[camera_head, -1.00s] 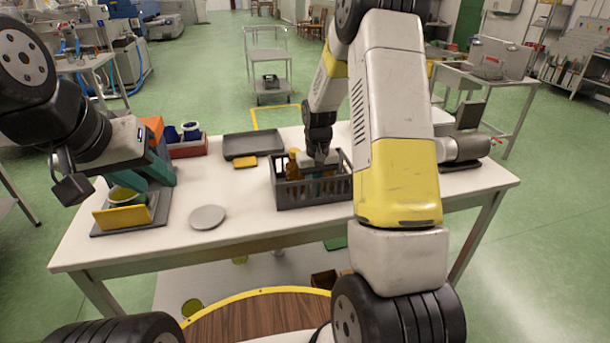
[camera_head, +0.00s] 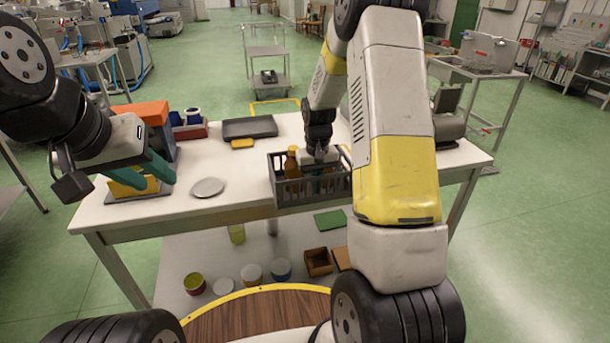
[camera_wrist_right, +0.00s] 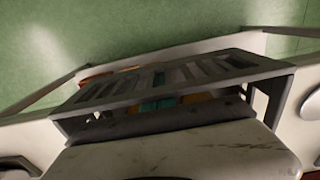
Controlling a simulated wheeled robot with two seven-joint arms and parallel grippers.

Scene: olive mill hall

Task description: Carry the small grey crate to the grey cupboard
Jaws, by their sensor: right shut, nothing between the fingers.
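The small grey crate (camera_head: 312,191) has slatted sides and holds brown bottles (camera_head: 292,163). In the head view its front side overlaps the near edge of the table, so I cannot tell whether it rests there or is lifted. My right gripper (camera_head: 319,178) is shut, pointing down at the crate, its teal fingertips partly hidden behind the slats. The right wrist view shows the crate's slatted side (camera_wrist_right: 180,82) close up, with teal between the slats. I cannot make out the grey cupboard.
The white table (camera_head: 235,207) also carries a dark tray (camera_head: 249,127), a grey disc (camera_head: 207,187), a red bin (camera_head: 190,131) and an orange-topped box (camera_head: 149,112). Jars and boxes lie on its lower shelf. A wheeled trolley (camera_head: 268,52) stands behind. Green floor is free at right.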

